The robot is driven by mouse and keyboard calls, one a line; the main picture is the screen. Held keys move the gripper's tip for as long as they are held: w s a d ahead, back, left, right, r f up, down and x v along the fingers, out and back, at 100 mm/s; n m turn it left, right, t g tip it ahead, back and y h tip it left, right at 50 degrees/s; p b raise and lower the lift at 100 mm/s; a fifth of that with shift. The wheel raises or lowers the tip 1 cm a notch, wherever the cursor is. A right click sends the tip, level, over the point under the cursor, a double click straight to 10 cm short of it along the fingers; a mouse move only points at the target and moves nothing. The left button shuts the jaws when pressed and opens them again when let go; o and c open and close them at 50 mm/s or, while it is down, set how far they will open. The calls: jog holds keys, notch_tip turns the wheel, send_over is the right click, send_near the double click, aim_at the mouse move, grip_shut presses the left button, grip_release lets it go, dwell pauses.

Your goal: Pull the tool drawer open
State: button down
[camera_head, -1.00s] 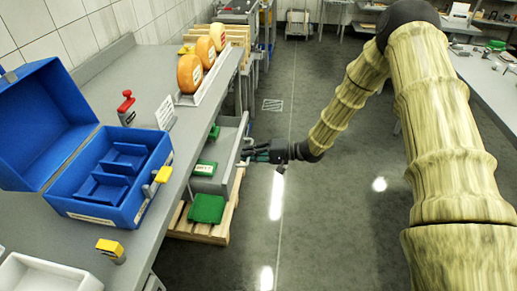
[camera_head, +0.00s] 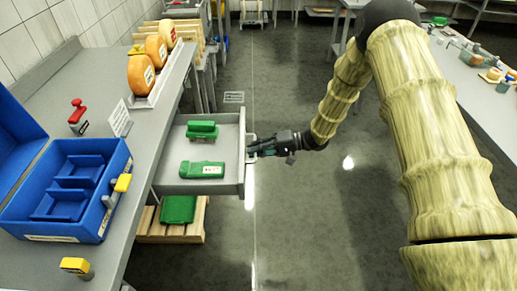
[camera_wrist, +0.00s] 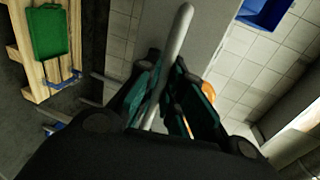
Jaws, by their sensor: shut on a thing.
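The grey tool drawer (camera_head: 170,187) stands well out from under the workbench in the head view. Two green tools lie in it: one at the back (camera_head: 202,130) and one nearer the front (camera_head: 202,170). My gripper (camera_head: 254,148) is at the drawer's right end, shut on the drawer handle (camera_wrist: 177,40). In the wrist view the handle is a pale bar running between the two fingers. The fingers hide part of the handle.
The workbench (camera_head: 150,110) holds an open blue case (camera_head: 110,215), a red-topped tool (camera_head: 78,112) and orange cheese wheels (camera_head: 141,75). A wooden pallet (camera_head: 190,232) with a green item (camera_head: 178,209) lies below the drawer. The floor to the right is clear.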

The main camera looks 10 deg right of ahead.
jog(key=shift+s+f, duration=0.1)
jog(key=shift+f, duration=0.05)
jog(key=c, duration=1.5)
grip_release()
jog(key=shift+d, duration=0.1)
jog(key=v, duration=1.2)
